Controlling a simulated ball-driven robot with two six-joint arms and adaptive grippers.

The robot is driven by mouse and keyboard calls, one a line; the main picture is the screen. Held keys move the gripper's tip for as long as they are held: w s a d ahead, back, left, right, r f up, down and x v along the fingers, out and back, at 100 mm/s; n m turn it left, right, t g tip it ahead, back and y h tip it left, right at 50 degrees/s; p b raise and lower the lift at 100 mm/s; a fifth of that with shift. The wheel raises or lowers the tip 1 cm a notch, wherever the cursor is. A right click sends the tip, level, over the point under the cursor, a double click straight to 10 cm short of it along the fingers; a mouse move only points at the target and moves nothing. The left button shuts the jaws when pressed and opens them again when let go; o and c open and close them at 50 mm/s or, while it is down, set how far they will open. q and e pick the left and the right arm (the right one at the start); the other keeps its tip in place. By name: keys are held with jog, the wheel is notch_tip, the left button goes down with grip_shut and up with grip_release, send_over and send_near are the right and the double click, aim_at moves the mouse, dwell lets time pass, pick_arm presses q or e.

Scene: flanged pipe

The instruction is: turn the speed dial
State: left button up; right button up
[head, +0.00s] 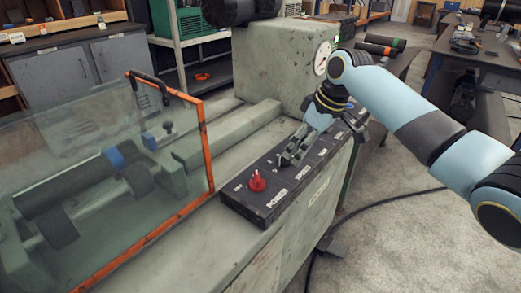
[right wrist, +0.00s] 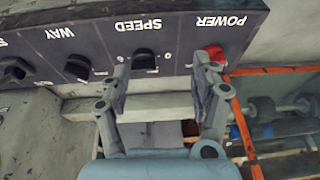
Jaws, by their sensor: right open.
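The speed dial (right wrist: 144,60) is a black knob under the word SPEED on a dark control panel (head: 255,207). In the right wrist view it appears between my two fingertips, nearer the left one. My right gripper (right wrist: 162,70) is open and empty; it also shows in the head view (head: 288,158), low over the panel. In the head view the fingers partly cover the knob there, and I cannot tell whether they touch it. The red power knob (head: 257,181) stands beside it; in the right wrist view the right fingertip overlaps it. My left gripper is not in view.
The black way knob (right wrist: 78,67) sits on the panel's other side. An orange-framed clear guard (head: 205,145) stands left of the panel, with rollers behind it. A grey housing with a round gauge (head: 322,58) rises behind. Open floor lies to the right.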

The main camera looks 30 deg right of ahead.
send_near(284, 158)
jog(key=r, duration=0.2)
jog(key=shift+t, duration=0.4)
jog(key=x, duration=0.6)
jog(key=d+x, duration=0.1)
jog(key=x, duration=0.2)
jog(key=shift+f+b, duration=0.3)
jog(key=shift+b, duration=0.1)
jog(key=shift+w+a+f, duration=0.15)
jog(key=shift+f, duration=0.35)
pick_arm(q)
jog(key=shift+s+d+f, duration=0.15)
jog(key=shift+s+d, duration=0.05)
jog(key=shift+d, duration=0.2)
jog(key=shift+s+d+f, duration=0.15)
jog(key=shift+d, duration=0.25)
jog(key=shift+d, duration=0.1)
pick_arm(e)
jog(key=shift+c, duration=1)
jog(key=c, duration=1)
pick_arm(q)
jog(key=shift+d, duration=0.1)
pick_arm(e)
jog(key=shift+o, duration=0.2)
